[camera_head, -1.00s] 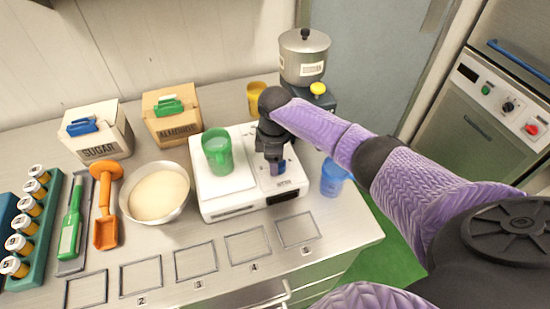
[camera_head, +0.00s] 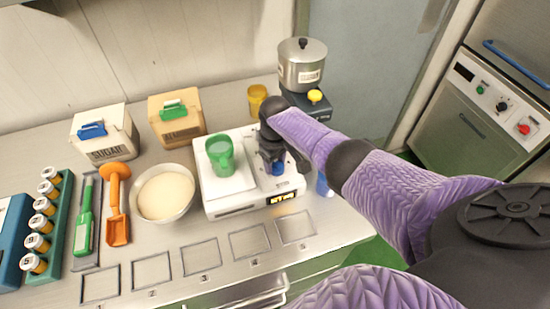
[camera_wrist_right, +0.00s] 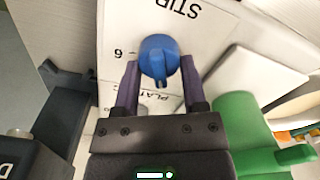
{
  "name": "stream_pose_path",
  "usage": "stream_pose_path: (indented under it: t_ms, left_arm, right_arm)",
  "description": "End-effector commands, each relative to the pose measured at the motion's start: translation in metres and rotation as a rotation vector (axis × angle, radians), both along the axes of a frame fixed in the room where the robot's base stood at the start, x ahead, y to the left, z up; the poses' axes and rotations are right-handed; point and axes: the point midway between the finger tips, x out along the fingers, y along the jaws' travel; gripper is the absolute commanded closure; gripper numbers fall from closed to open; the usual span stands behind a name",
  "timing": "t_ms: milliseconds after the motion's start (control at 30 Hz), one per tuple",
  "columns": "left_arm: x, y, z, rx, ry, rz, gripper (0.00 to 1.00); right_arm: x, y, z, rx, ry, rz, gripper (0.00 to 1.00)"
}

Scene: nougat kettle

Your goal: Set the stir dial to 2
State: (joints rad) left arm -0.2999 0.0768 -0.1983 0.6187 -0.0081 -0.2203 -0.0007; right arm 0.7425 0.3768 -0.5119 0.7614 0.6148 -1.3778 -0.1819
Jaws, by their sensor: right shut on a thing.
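The stir dial is a blue round knob (camera_wrist_right: 158,55) with a raised ridge, on the white machine's top (camera_head: 213,205). In the wrist view the ridge points down, toward my gripper. The upside-down word STIR and a printed 6 show beside it; other marks are hidden or unreadable. A bit of the blue knob also shows in the head view (camera_head: 278,169). My right gripper (camera_wrist_right: 160,78) is shut on the dial, a finger on either side; its dark body (camera_head: 272,140) stands over the machine's right part. The machine's front display (camera_head: 282,197) is lit yellow. My left gripper is out of view.
A green cup (camera_head: 220,157) stands on the machine's plate, left of my gripper. A blue cup (camera_head: 323,186) is close on the right, mostly hidden by my arm. A steel pot (camera_head: 303,66) and a yellow cup (camera_head: 257,97) stand behind. A bowl (camera_head: 166,194) is at left.

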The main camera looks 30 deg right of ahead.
Motion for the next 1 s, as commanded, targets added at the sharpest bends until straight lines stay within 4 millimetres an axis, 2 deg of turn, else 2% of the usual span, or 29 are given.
stream_pose_path:
  t_ms: [300,700,733,867,900,1000]
  left_arm:
    - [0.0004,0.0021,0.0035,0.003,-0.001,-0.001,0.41]
    - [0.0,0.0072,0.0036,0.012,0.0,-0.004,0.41]
    - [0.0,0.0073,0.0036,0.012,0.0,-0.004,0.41]
    - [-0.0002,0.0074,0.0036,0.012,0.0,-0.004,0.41]
    - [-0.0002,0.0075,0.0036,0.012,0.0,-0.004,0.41]
    - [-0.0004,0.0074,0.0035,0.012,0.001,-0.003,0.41]
  right_arm:
    - [0.0006,-0.0004,0.0005,0.0,-0.002,-0.069,1.0]
    - [0.0007,-0.0004,0.0004,0.0,-0.002,-0.074,1.0]
    - [0.0007,-0.0004,0.0004,0.0,-0.002,-0.074,0.42]
    - [0.0006,-0.0005,0.0004,0.0,-0.002,-0.074,0.14]
    - [0.0006,-0.0005,0.0003,0.0,-0.002,-0.074,0.1]
    - [0.0005,-0.0006,0.0003,0.0,-0.002,-0.074,0.1]
